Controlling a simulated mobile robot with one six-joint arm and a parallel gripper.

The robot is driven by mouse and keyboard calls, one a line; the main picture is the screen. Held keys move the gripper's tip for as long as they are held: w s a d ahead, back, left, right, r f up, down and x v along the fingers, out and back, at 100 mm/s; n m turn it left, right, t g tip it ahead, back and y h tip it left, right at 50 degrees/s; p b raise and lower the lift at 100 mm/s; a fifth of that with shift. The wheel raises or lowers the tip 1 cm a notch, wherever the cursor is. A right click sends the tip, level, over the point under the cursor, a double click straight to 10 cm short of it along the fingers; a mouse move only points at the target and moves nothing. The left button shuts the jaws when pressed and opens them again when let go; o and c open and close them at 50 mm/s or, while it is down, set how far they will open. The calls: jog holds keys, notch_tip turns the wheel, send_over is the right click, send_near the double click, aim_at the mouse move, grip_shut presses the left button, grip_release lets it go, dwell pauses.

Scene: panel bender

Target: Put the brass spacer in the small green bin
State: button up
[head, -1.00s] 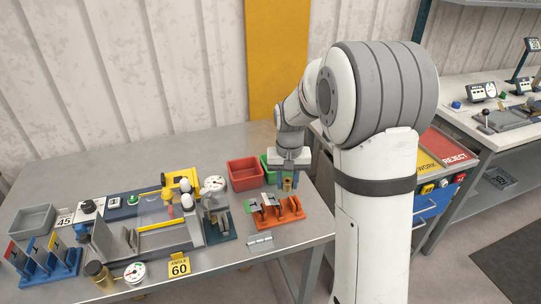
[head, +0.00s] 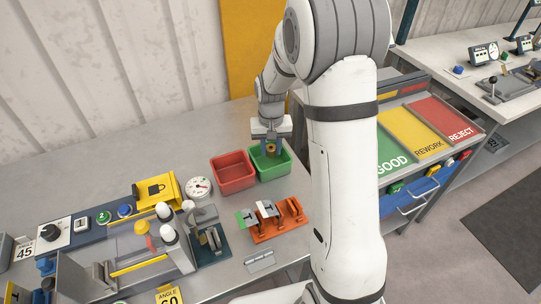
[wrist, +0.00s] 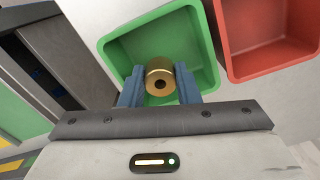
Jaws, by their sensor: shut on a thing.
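The brass spacer (wrist: 159,82) is a short gold cylinder with a hole in its end. My gripper (wrist: 159,92) is shut on it, with one blue finger on each side. In the head view the spacer (head: 271,148) hangs between the fingers of my gripper (head: 271,146), over the small green bin (head: 271,173). The green bin (wrist: 121,50) also shows in the wrist view, behind the spacer and with its floor visible. I cannot tell exactly how high the spacer is above the bin floor.
A red bin (head: 233,184) stands directly left of the green bin. An orange rack (head: 281,226) with metal pieces is in front. A yellow padlock block (head: 157,190) and a dial gauge (head: 199,187) are further left. The bare table behind the bins is clear.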

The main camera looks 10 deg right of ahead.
aim_at(270, 156)
jog(key=shift+s+a+f, duration=0.1)
jog(key=shift+a+f, duration=0.05)
jog(key=shift+f, duration=0.95)
jog(key=shift+a+f, duration=0.1)
jog(key=shift+f, duration=0.95)
jog(key=shift+f, duration=0.25)
jog(key=o, duration=1)
jog(key=shift+r, duration=0.1)
notch_tip(270, 156, up, 12)
jog(key=shift+r, duration=0.2)
jog(key=s+r+t, duration=0.1)
jog(key=s+r, duration=0.3)
jog(key=s, duration=0.8)
jog(key=s+d+r+n+t, duration=0.1)
jog(key=s+r+t, duration=0.1)
jog(key=s, duration=0.9)
jog(key=shift+v, duration=0.9)
